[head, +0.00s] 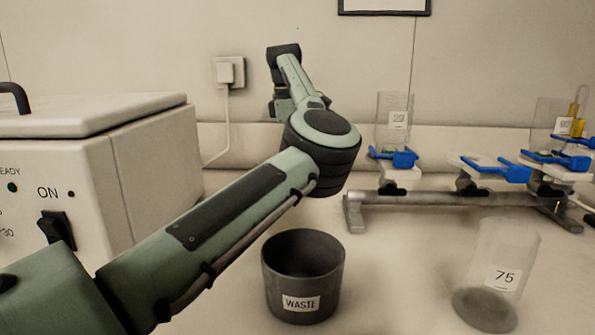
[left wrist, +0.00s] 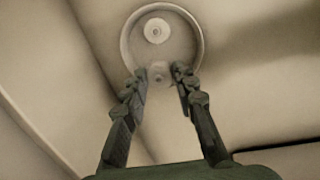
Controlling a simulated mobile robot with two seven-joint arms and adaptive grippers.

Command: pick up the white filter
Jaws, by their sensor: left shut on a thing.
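My left gripper (left wrist: 158,74) shows in the left wrist view with its two dark fingers rising from the bottom edge. It is shut on a pale round piece, which I take to be the white filter (left wrist: 184,28). This piece has a raised rim and a small round hub, and its lower part lies between the fingertips. Their exact contact is hard to see. In the head view my left arm reaches up and back toward the wall, and I cannot make out the fingers or the filter there. My right gripper is in neither view.
A dark waste bin (head: 301,265) stands below my left arm. A white box with switches (head: 150,160) is at the left. A clear cylinder labelled 75 (head: 505,255) stands front right. Behind it is a metal rack (head: 440,198) with blue clamps and labelled clear cylinders.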

